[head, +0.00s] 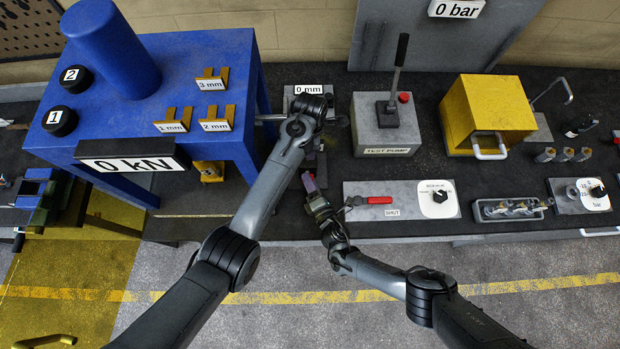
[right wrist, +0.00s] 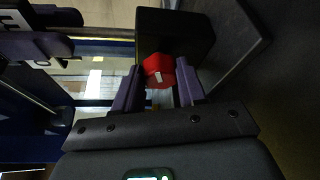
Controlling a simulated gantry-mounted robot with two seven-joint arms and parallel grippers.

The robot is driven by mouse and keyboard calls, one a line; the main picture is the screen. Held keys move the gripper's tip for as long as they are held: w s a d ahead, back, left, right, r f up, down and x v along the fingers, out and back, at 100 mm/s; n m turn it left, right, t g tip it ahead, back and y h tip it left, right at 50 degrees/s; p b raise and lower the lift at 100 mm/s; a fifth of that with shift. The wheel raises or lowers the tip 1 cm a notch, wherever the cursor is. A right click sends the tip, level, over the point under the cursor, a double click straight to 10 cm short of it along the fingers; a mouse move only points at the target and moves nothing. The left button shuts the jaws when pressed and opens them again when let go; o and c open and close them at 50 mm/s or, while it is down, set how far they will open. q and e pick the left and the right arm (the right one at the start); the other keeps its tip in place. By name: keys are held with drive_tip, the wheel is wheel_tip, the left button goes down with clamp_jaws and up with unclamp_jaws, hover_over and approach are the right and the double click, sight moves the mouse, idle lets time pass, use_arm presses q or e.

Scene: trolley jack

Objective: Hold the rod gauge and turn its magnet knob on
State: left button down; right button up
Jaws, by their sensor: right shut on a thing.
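The rod gauge (head: 307,89), a grey box with a "0 mm" display, stands beside the blue press frame in the head view. Its rod reaches left toward the frame. My left gripper is over the gauge, largely hidden behind its own wrist; its grip cannot be made out. My right gripper (head: 309,181) is in front of and below the gauge. In the right wrist view, its two purple fingers (right wrist: 160,88) are shut on a red knob (right wrist: 158,70) with a white mark. A black block (right wrist: 175,35) is right behind the knob.
The blue press (head: 200,80) stands left, with a "0 kN" display (head: 133,162). The test pump (head: 386,125) with its upright lever is right of the gauge. A panel with a red handle (head: 379,200) lies right of my right gripper.

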drive_tip(key=shift+d+m, duration=0.2)
drive_tip(key=shift+m, duration=0.2)
drive_tip(key=o, duration=1.1)
drive_tip(key=shift+c, duration=0.2)
drive_tip(key=shift+s, duration=0.1)
drive_tip(key=v, duration=1.1)
drive_tip(key=shift+s+d+f, duration=0.1)
drive_tip(key=shift+s+d, duration=0.05)
drive_tip(key=shift+s, duration=0.2)
